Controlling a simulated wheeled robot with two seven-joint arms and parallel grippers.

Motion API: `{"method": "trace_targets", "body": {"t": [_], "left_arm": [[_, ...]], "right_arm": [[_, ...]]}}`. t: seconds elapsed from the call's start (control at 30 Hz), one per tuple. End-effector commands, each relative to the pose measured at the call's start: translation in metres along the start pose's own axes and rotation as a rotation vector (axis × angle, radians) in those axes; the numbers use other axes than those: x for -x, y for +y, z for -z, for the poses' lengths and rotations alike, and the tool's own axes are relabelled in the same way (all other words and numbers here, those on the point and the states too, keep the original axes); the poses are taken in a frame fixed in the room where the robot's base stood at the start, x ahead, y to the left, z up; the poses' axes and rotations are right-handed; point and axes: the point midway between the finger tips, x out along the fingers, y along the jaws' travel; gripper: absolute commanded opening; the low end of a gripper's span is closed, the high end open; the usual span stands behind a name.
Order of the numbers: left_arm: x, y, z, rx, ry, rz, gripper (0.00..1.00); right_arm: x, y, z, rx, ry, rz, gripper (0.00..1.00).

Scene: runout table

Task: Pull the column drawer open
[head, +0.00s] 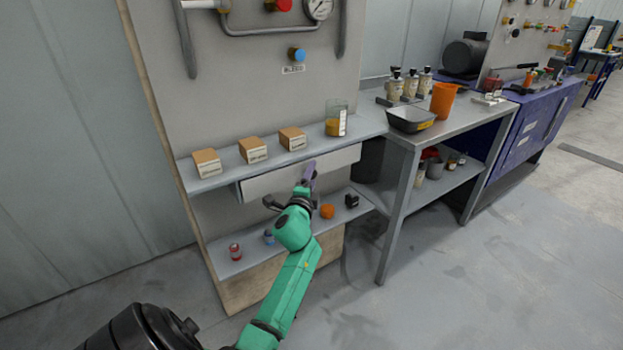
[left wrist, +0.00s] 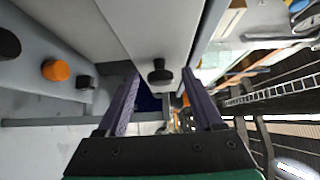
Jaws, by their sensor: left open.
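The column drawer (head: 270,184) is a pale grey-white box front under the upper shelf of the grey panel. In the left wrist view its pale front (left wrist: 158,25) fills the top middle, with a black knob (left wrist: 160,74) standing out from it. My left gripper (head: 309,172) is in front of the drawer, to the right of its middle. Its two purple fingers are spread, and the knob shows between and beyond the fingertips in the left wrist view (left wrist: 161,82). I see no contact with the knob. In the head view the gripper and wrist hide the knob. My right gripper is not in view.
The upper shelf (head: 226,178) above the drawer holds small labelled boxes (head: 253,150) and a beaker (head: 336,118). A grey workbench (head: 455,118) stands at right.

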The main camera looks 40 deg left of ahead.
Motion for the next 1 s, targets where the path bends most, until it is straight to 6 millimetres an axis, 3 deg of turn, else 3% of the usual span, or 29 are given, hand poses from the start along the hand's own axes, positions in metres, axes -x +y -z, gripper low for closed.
{"method": "trace_targets", "body": {"t": [0.13, 0.17, 0.3, 0.33, 1.0], "left_arm": [[0.0003, -0.0001, 0.0000, 0.000, 0.000, 0.000, 0.68], [0.0003, 0.0000, 0.0001, 0.000, 0.000, 0.000, 0.61], [0.0005, 0.0000, 0.0002, 0.000, 0.001, 0.000, 0.07], [0.0006, 0.0001, 0.0002, 0.000, 0.001, 0.000, 0.00], [0.0008, 0.0006, 0.0004, 0.000, 0.001, -0.001, 0.00]], "right_arm": [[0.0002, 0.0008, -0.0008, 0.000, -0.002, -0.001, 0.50], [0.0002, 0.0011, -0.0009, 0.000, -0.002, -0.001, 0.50], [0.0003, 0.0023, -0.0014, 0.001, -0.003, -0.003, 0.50], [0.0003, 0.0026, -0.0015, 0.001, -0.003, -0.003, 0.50], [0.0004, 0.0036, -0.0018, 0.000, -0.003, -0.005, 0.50]]}}
